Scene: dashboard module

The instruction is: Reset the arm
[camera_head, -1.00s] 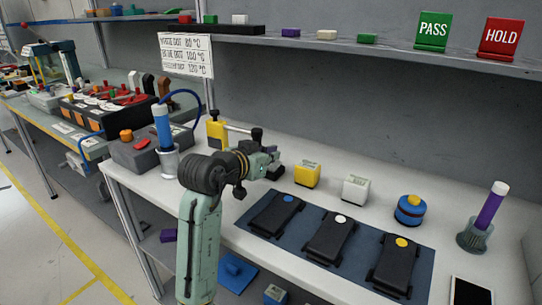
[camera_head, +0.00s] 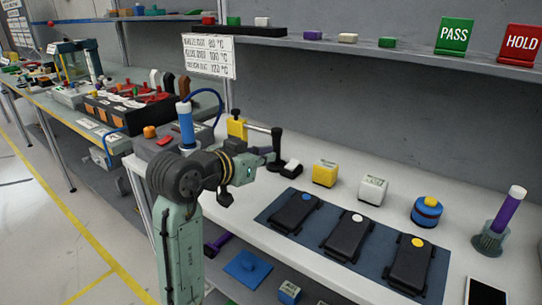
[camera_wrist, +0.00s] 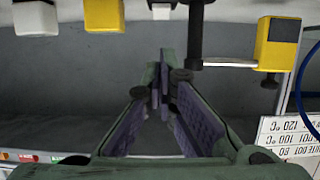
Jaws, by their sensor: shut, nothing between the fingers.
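My arm reaches up from the bottom of the head view, and my gripper (camera_head: 268,156) is at the left end of the white table (camera_head: 335,262). It points toward the back wall and is apart from the cubes. In the wrist view my gripper (camera_wrist: 160,90) has its purple-padded fingers together at the tips, with nothing between them. Beyond them are a black-handled rod (camera_wrist: 195,35) and a yellow clamp-like part (camera_wrist: 276,44).
A yellow cube (camera_head: 325,172), a white cube (camera_head: 373,188) and a blue round part (camera_head: 426,212) stand on the table. Three black modules lie on a dark mat (camera_head: 271,213). A temperature sign (camera_head: 208,57) hangs near the shelf post. Grey floor (camera_head: 60,215) is free at left.

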